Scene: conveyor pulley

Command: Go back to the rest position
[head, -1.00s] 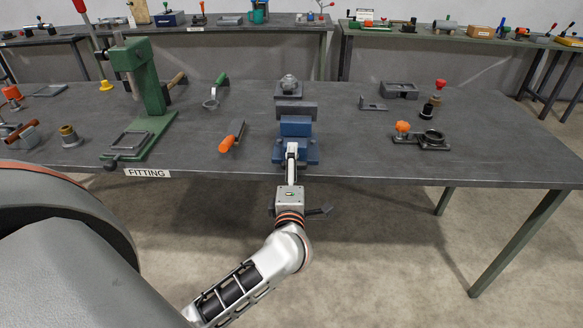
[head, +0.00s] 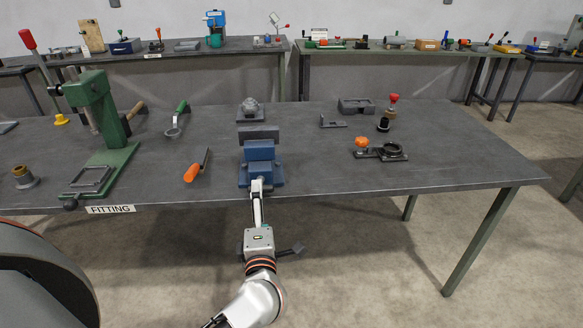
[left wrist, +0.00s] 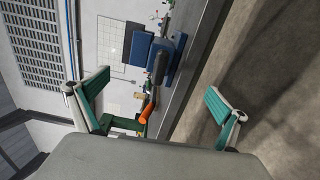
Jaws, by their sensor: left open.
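My left gripper (head: 260,226) is in front of the table's near edge, below the blue vise (head: 261,168) in the head view. In the left wrist view the left gripper (left wrist: 157,83) has its two teal-padded fingers spread wide, with nothing between them. The vise (left wrist: 143,46) shows beyond the fingers in that view, apart from them. In the head view one pale finger overlaps the front of the vise. My right gripper is not in view.
The grey table (head: 330,175) carries a green press (head: 100,115), an orange-handled tool (head: 196,167), a dark fixture with an orange knob (head: 385,152) and other parts. Benches stand behind. The floor (head: 350,270) in front and right is clear.

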